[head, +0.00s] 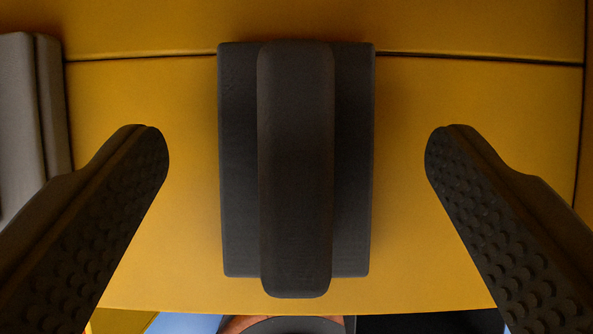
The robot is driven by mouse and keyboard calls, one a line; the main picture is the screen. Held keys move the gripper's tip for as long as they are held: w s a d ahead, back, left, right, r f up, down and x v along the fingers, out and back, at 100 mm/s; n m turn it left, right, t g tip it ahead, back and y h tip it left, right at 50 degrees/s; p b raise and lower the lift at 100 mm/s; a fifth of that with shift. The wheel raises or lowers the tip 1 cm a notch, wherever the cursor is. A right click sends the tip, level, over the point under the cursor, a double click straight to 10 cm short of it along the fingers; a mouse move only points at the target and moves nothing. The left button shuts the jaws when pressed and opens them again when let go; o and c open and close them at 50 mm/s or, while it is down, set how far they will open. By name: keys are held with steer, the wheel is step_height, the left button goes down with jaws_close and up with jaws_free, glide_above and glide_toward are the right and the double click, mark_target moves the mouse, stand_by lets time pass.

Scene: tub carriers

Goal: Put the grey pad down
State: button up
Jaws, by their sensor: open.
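A dark grey pad (238,160), nearly black, lies on a yellow padded surface (130,230) in the middle of the head view. A rounded raised bar (296,170) runs along its length and sticks out a little past its near end. My gripper (297,145) is open, with one ridged finger on each side of the pad. A clear gap of yellow shows between each finger and the pad, so neither appears to touch it. The pad's underside is hidden.
A lighter grey, cushion-like block (20,120) stands at the left edge, partly cut off. A seam crosses the yellow surface behind the pad. Beyond the near edge, blue, orange and dark shapes show, too cut off to name. Yellow surface right of the pad is clear.

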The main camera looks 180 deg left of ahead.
steer(key=v, duration=0.9)
